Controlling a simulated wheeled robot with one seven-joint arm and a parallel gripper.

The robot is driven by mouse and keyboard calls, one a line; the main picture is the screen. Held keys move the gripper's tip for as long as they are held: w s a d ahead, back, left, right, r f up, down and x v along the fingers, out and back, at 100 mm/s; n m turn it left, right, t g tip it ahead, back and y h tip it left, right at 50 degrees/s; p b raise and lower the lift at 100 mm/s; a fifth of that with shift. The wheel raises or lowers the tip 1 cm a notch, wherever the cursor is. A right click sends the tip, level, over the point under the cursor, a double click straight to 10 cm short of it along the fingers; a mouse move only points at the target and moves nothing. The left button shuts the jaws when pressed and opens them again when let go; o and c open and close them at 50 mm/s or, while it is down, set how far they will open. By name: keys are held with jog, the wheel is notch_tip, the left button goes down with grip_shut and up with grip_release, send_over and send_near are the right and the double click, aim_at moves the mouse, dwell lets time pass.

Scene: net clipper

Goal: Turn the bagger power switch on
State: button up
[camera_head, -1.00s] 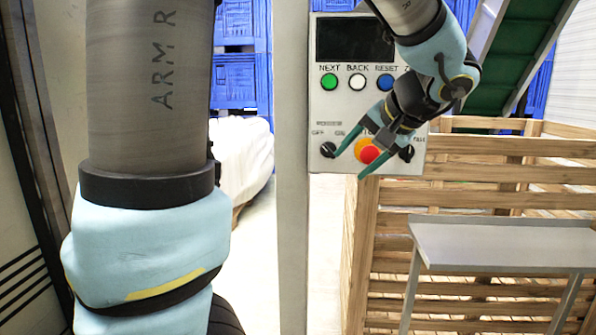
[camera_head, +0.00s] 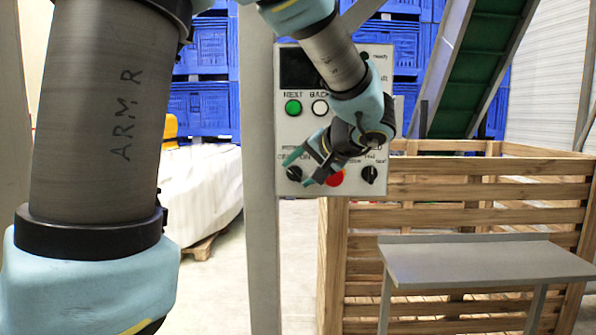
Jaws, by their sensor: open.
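The control panel (camera_head: 285,135) is a light grey box on a post, with a dark screen at the top. The power switch (camera_head: 293,174) is a black rotary knob at the panel's lower left; its label above is partly covered. My gripper (camera_head: 299,170) has two teal fingers, open and empty. Its fingertips point left and down, and in this view they overlap the panel right beside the power switch. I cannot tell whether they touch it. The knob's exact setting is too small to read.
On the panel are a green button (camera_head: 293,108), a white button (camera_head: 320,108), a red stop button (camera_head: 335,178), partly hidden, and another black knob (camera_head: 370,174). A grey table (camera_head: 480,263) and a wooden crate (camera_head: 450,190) stand at right. Blue crates (camera_head: 205,110) are behind.

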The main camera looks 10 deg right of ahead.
jog(key=shift+w+a+f, duration=0.2)
jog(key=shift+w+f, duration=0.15)
jog(key=shift+w, duration=0.1)
grip_shut()
dwell(0.3)
